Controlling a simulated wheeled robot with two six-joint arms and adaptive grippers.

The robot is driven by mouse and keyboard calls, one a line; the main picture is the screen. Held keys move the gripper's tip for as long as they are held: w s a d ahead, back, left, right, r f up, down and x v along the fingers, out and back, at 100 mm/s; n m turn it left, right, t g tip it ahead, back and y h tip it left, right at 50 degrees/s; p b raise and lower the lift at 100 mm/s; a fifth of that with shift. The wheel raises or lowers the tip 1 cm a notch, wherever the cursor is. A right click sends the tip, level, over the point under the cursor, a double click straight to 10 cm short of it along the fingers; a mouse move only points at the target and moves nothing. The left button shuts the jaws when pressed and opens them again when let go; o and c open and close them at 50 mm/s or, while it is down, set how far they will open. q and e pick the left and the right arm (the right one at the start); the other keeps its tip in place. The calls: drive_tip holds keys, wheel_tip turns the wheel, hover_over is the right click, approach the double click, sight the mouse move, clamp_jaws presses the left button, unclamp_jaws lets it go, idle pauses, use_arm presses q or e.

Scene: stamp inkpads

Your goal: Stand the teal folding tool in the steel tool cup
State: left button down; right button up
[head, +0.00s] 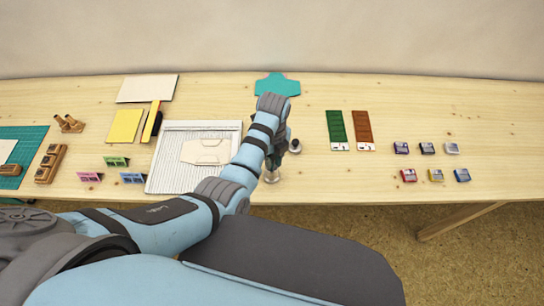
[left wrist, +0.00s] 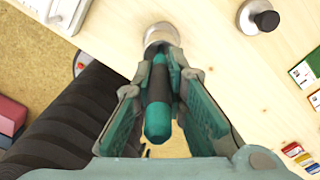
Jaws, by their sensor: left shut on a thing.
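The teal folding tool (left wrist: 158,118) is held between the two fingers of my left gripper (left wrist: 160,88), which is shut on it. Its rounded teal end faces the wrist camera, and its far end points at the steel tool cup (left wrist: 160,33). I cannot tell whether the far end is inside the cup or just over it. In the head view, the cup (head: 271,177) stands near the table's front edge, with my left gripper (head: 275,160) right at it. My arm partly hides the tool there. My right gripper is not in view.
A round metal piece with a black knob (head: 295,146) stands close to the cup. A white scoring board (head: 160,178) lies to the left. Green and brown cards (head: 336,125) and several small inkpads (head: 408,175) lie to the right. Bare table lies between.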

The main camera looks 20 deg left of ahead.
use_arm(q)
drive_tip(key=c, duration=1.5)
unclamp_jaws()
drive_tip(key=shift+c, duration=0.2)
drive_tip(key=shift+w+r, duration=0.1)
wheel_tip(320, 180, up, 7)
drive_tip(key=shift+d+r, duration=0.1)
drive_tip(key=shift+r, duration=0.05)
